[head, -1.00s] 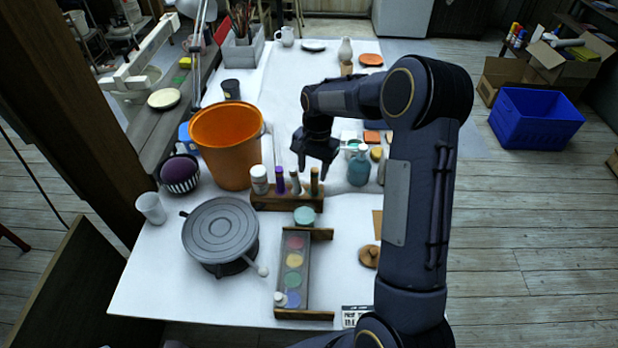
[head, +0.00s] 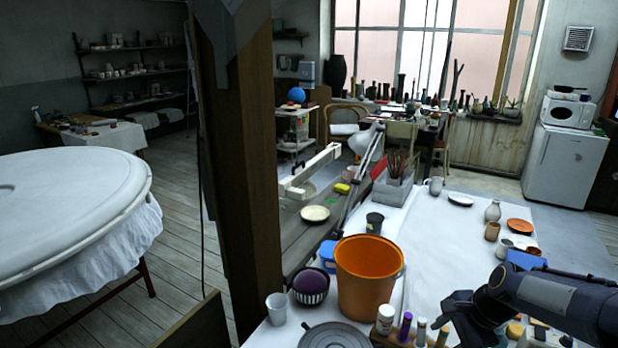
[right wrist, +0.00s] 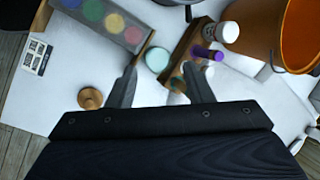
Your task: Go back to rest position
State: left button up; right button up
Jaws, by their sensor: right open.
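My right gripper (head: 462,314) is at the lower right of the head view, over the white table (head: 448,224), beside the small bottles in the wooden rack. In the right wrist view, its two fingers (right wrist: 160,78) are spread apart with nothing held between them. Below them are the wooden rack (right wrist: 184,52), a pale green round pot (right wrist: 158,60) and the paint palette (right wrist: 110,22). My left gripper is in neither view.
An orange bucket (head: 366,285) stands left of the right gripper, with a white-capped bottle (head: 385,318) and a purple bottle (head: 405,326) between them. A wooden post (head: 245,170) rises at the table's left. The table's far middle is clear.

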jog(key=s+a+r+n, duration=0.2)
jog(key=s+a+n, duration=0.1)
jog(key=s+n, duration=0.2)
jog(key=s+a+r+n+t, duration=0.1)
jog(key=s+a+r+n, duration=0.1)
jog(key=s, duration=0.8)
jog(key=s+a+r+n+t, duration=0.1)
jog(key=s+a+r+n, duration=0.1)
jog(key=s+a+n, duration=0.2)
jog(key=s+n, duration=0.3)
jog(key=shift+s+a+r+n+y, duration=0.25)
jog(key=shift+s+a+n+y, duration=0.05)
jog(key=shift+s+a, duration=0.1)
jog(key=shift+d+t, duration=0.1)
jog(key=shift+t, duration=0.2)
